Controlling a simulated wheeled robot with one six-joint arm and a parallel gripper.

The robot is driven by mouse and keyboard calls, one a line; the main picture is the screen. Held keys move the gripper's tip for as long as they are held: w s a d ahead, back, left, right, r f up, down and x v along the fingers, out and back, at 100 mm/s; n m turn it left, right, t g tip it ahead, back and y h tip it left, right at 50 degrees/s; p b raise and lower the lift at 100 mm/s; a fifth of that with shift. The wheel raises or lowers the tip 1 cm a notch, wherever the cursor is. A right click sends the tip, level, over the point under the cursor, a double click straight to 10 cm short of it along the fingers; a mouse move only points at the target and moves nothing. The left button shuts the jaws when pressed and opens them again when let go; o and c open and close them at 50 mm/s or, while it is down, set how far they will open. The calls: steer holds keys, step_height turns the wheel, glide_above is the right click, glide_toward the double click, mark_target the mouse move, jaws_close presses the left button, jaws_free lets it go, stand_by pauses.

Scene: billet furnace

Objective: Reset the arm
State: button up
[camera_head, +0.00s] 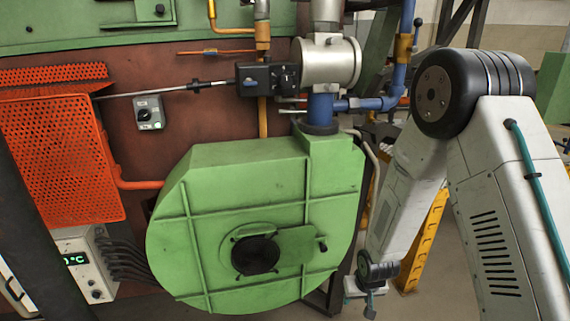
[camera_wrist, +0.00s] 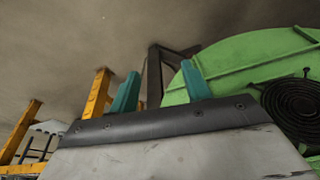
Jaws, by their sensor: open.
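My arm shows on the right of the head view, bent at a black joint with the forearm hanging down. The green blower housing (camera_wrist: 240,62) lies behind and to the right of the fingers there. No object is held.
A yellow frame (camera_head: 425,240) stands behind the forearm and also shows at left in the wrist view (camera_wrist: 97,95). Blue pipe (camera_head: 385,103) and a silver valve body (camera_head: 328,62) sit above the blower. An orange mesh guard (camera_head: 65,150) and a display box (camera_head: 85,265) are at left.

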steer(key=s+d+r, duration=0.1)
steer(key=s+r, duration=0.8)
steer(key=r, duration=0.4)
steer(key=s+d+r+g, duration=0.1)
steer(key=s+d+r, duration=0.1)
steer(key=s+r, duration=0.8)
steer(key=s+d+r, duration=0.2)
steer(key=s+r, duration=0.8)
steer(key=r, duration=0.6)
steer(key=shift+d+m+g, duration=0.2)
steer(key=shift+m+g, duration=0.1)
steer(key=shift+m, duration=0.1)
steer(key=shift+c, duration=0.2)
stand_by(1.0)
